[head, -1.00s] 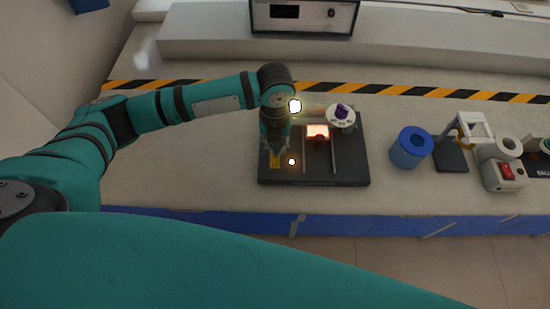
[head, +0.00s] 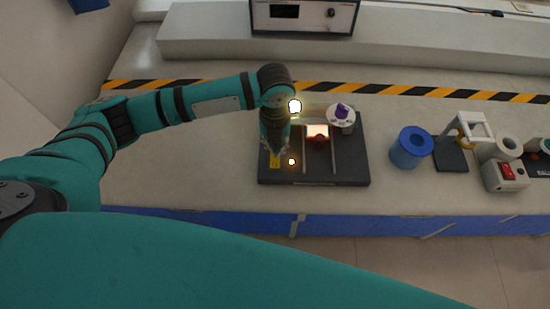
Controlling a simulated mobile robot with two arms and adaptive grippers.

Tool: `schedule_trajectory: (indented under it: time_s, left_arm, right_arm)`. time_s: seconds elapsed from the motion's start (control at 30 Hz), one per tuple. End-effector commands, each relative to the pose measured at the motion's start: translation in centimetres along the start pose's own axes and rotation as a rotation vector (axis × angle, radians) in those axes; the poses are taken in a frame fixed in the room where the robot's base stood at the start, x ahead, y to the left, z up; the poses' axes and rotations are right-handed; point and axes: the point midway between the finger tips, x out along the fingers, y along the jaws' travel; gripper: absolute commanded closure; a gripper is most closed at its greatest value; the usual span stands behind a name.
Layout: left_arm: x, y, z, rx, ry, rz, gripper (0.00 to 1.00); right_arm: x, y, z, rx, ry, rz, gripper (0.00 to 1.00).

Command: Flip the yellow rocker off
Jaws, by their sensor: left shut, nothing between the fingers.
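The yellow rocker (head: 275,161) sits at the left part of a dark panel (head: 345,172) on the bench. My left gripper (head: 275,152) points down over the rocker from behind, its fingers shut and empty, very close to it. I cannot tell whether the tips touch the rocker. The gripper and wrist hide part of the panel's left side. A small round lamp (head: 292,162) glows just right of the rocker, and a larger one (head: 295,106) glows behind it. My right gripper is not in view.
The panel also carries a lit orange window (head: 317,131), a red knob (head: 319,141) and a white dial with a purple knob (head: 342,112). A blue cylinder (head: 410,148), a stand (head: 452,154) and a box with a red switch (head: 506,171) stand to the right.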

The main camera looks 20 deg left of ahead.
Motion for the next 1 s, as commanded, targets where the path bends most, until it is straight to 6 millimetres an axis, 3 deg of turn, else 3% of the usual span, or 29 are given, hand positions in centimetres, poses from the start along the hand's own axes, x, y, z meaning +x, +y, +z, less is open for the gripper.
schedule_trajectory:
  time_s: [1.0]
  left_arm:
    - [1.6, 0.0, 0.0, 0.0, 0.0, 0.0, 1.0]
  right_arm:
    - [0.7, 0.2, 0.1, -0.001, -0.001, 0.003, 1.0]
